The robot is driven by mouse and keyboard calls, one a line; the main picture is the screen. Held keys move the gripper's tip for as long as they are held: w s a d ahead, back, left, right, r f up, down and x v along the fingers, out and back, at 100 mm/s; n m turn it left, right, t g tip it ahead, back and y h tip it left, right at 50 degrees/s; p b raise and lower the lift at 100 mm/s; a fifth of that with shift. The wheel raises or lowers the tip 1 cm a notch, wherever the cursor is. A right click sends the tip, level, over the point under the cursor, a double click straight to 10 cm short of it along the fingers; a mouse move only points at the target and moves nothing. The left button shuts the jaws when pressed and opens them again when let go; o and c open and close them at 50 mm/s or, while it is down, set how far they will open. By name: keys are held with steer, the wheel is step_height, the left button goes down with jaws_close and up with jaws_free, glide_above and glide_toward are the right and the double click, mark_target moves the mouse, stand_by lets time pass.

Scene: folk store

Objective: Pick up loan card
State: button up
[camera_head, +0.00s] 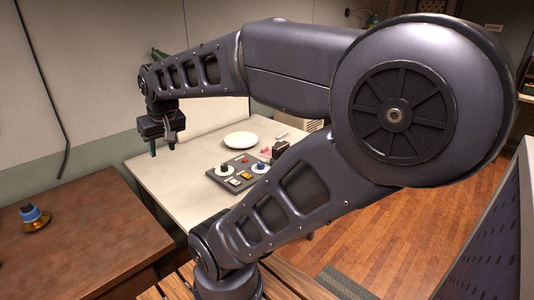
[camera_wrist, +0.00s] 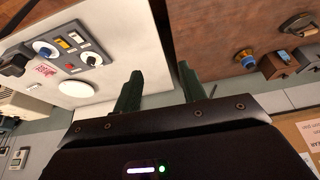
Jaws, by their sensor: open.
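I cannot make out a loan card with certainty. A small white piece (camera_head: 283,135) lies near the far right edge of the white table (camera_head: 185,185) in the head view, but it is too small to identify. A small red-marked item (camera_head: 266,152) lies nearer, beside the grey panel; it also shows in the wrist view (camera_wrist: 45,69). My gripper (camera_head: 163,146) hangs above the far left part of the white table, left of the round white plate (camera_head: 240,140). In the wrist view my gripper (camera_wrist: 159,86) is open, with nothing between its fingers.
A grey panel (camera_head: 240,173) with knobs and coloured buttons lies on the white table, with a dark object (camera_head: 280,150) beside it. A brown desk (camera_head: 90,240) at left carries a small blue-and-orange object (camera_head: 34,216). A pale wall (camera_head: 90,70) stands behind.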

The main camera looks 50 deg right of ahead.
steer(key=w+d+f+m, duration=0.1)
steer(key=w+d+m, duration=0.3)
steer(key=w+d, duration=0.7)
steer(key=m+g+h, duration=0.3)
steer(key=m+h, duration=0.3)
steer(key=m, duration=0.5)
glide_above(264, 149)
steer(key=a, duration=0.2)
steer(key=f, duration=2.7)
steer(key=shift+s, duration=0.4)
steer(key=shift+w+a+x, duration=0.1)
steer(key=shift+a+x, duration=0.05)
steer(key=shift+x, duration=1.3)
steer(key=shift+w+a+x, duration=0.1)
steer(key=shift+a+x, duration=0.05)
steer(key=shift+x, duration=1.25)
steer(key=shift+f, duration=0.15)
jaws_close()
